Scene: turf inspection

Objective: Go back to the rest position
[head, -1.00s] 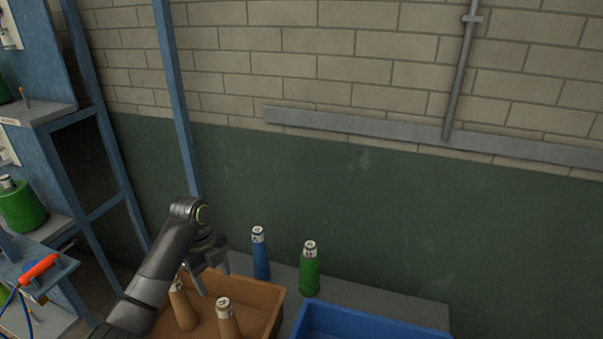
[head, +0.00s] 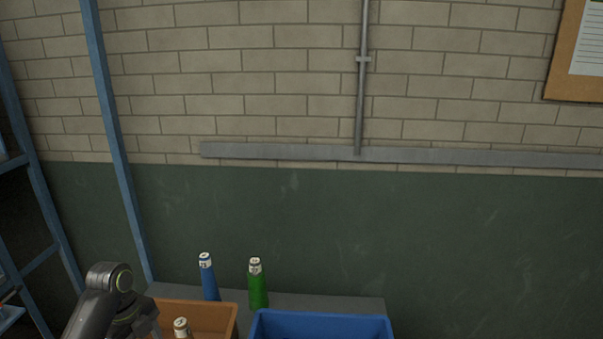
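My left arm comes in at the bottom left of the head view. Its wrist stands beside the left end of the orange-brown bin (head: 215,315). Part of my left gripper (head: 152,327) shows at the bin's left edge, but its fingertips are cut off or hidden, so I cannot tell whether it is open. My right gripper is out of view.
A tan bottle (head: 182,328) stands in the orange-brown bin. A blue bottle (head: 209,280) and a green bottle (head: 257,285) stand upright on the grey bench (head: 345,302) behind the bins. A blue bin (head: 320,326) is to the right. Blue shelving (head: 40,205) stands at the left.

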